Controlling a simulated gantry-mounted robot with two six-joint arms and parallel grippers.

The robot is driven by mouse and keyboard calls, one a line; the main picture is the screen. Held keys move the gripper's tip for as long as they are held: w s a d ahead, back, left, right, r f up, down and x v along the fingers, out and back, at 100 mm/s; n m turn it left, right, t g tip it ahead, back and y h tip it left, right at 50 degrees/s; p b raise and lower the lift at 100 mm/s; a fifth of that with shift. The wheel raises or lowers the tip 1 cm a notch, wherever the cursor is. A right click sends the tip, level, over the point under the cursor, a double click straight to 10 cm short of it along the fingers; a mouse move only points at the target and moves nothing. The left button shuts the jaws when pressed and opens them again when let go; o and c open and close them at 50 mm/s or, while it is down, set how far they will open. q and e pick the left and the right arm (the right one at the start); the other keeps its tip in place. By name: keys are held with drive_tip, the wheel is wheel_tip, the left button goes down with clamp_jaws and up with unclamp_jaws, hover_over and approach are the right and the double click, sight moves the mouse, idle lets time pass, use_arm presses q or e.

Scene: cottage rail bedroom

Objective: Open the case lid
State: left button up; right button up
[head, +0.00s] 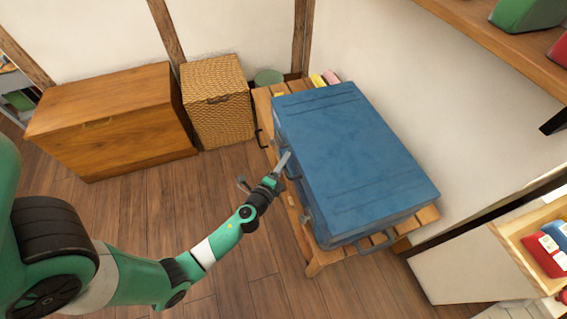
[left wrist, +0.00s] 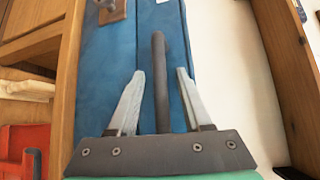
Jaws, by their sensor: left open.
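The blue case (head: 350,155) lies flat and shut on a slatted wooden bench (head: 316,262). Latches (head: 307,216) show on its long left side, and a grey handle (head: 377,243) is on its near end. My left gripper (head: 265,167) is open beside that long left side, between the latches. In the left wrist view, the case's blue side (left wrist: 105,70) fills the upper left, with a latch (left wrist: 112,10) at the top. A dark bar (left wrist: 160,85), which looks like a case handle, stands between the open fingers (left wrist: 160,72). I cannot tell whether they touch it. My right gripper is not in view.
A wooden chest (head: 110,120) and a wicker basket (head: 216,102) stand at the back left. A wall rises close along the case's right side, with a wooden shelf (head: 490,35) at the upper right. The plank floor left of the bench is clear.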

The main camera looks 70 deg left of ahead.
use_arm(q)
drive_tip(key=shift+c, duration=0.2)
clamp_jaws()
drive_tip(key=shift+r, duration=0.1)
idle(1.0)
